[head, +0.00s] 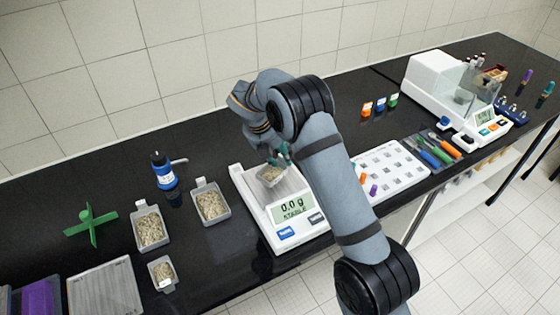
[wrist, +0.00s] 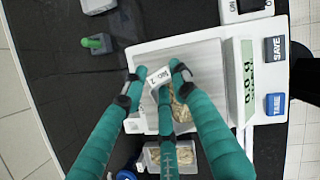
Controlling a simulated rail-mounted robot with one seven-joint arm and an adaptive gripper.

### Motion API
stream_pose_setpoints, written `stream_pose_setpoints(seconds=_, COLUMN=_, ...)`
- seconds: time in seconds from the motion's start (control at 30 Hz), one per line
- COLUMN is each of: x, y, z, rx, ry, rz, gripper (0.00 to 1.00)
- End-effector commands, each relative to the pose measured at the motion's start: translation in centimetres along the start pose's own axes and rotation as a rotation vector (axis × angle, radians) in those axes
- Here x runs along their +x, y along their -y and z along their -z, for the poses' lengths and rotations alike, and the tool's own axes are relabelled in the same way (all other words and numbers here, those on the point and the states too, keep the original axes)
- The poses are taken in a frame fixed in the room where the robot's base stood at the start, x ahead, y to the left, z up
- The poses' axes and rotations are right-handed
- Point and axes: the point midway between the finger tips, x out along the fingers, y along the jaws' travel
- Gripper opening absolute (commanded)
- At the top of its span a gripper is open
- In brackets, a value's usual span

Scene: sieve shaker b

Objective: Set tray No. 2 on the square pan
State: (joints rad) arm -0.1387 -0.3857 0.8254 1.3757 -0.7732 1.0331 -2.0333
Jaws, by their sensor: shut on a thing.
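Tray No. 2 (head: 270,176) is a small grey tray of pale grains; its white label (wrist: 160,77) shows in the wrist view. My gripper (head: 277,158) has teal fingers and is shut on the tray. The fingers also show in the wrist view (wrist: 157,78) around the labelled end, hiding part of the tray. The square pan (wrist: 207,62) is the metal plate of the white balance (head: 290,230). The tray is over the pan; I cannot tell whether it touches. The display (head: 293,207) reads 0.0 g STABLE.
Several other grain trays stand left of the balance, the nearest a grey one (head: 211,205). A blue bottle (head: 164,172) stands behind them, with a green cross-shaped stand (head: 90,224) further left. A white rack (head: 392,172) is right of the balance, partly behind my arm.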

Motion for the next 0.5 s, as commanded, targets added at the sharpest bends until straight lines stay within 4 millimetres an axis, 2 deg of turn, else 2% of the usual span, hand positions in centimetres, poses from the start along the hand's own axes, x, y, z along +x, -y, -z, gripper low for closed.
stream_pose_setpoints(seconds=0.2, x=2.4, y=-0.1, z=1.0, rx=-0.001, ry=-0.001, rz=0.002, gripper=0.12)
stream_pose_setpoints(seconds=0.5, x=2.7, y=-0.1, z=1.1, rx=0.000, ry=-0.001, rz=0.000, gripper=0.11)
